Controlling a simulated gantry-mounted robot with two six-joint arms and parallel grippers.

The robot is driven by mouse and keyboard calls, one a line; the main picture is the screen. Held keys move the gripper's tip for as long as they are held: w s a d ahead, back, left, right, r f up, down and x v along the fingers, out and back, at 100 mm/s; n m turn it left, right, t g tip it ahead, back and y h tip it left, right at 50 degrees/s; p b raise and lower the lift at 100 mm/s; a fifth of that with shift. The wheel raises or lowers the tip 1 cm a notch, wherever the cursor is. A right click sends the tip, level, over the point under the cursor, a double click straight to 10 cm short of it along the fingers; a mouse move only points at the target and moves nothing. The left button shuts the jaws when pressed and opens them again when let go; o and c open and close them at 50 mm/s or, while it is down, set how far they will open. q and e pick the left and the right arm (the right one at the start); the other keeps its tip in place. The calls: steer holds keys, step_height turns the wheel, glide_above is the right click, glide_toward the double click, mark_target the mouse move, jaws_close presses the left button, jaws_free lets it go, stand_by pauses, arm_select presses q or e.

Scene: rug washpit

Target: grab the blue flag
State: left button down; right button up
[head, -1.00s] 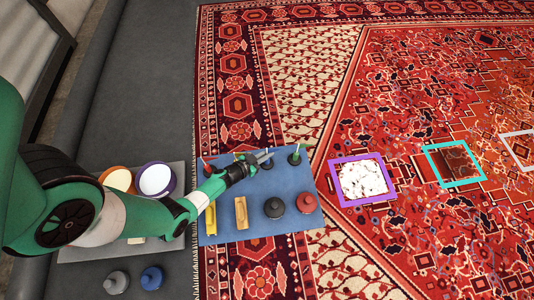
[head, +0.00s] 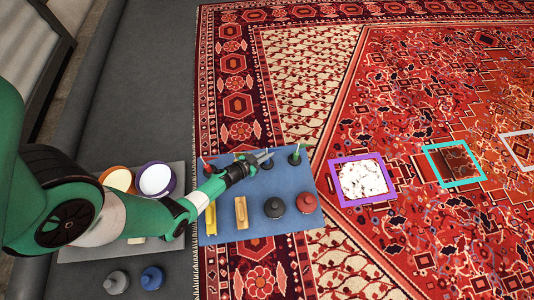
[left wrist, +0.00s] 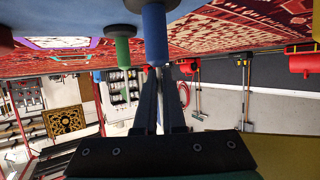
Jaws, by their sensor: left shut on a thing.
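My left gripper (head: 262,158) reaches over the blue mat (head: 286,183) from the left. In the left wrist view its fingers (left wrist: 164,75) are shut on the blue flag (left wrist: 155,35), which shows as a blue cylinder on a dark round base. In the head view the flag is mostly hidden at the fingertips. A green flag (head: 295,157) stands just right of the gripper; it also shows in the left wrist view (left wrist: 123,52). My right gripper is in neither view.
The mat also holds a yellow block (head: 209,220), a tan block (head: 241,213), a dark pot (head: 274,208) and a red pot (head: 306,203). Two bowls (head: 156,179) stand left. Purple (head: 337,180) and teal (head: 430,163) frames lie on the rug.

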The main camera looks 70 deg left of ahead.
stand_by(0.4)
arm_select(q)
step_height(320, 180, up, 10)
steer(key=p, duration=0.8)
steer(key=shift+r, duration=0.1)
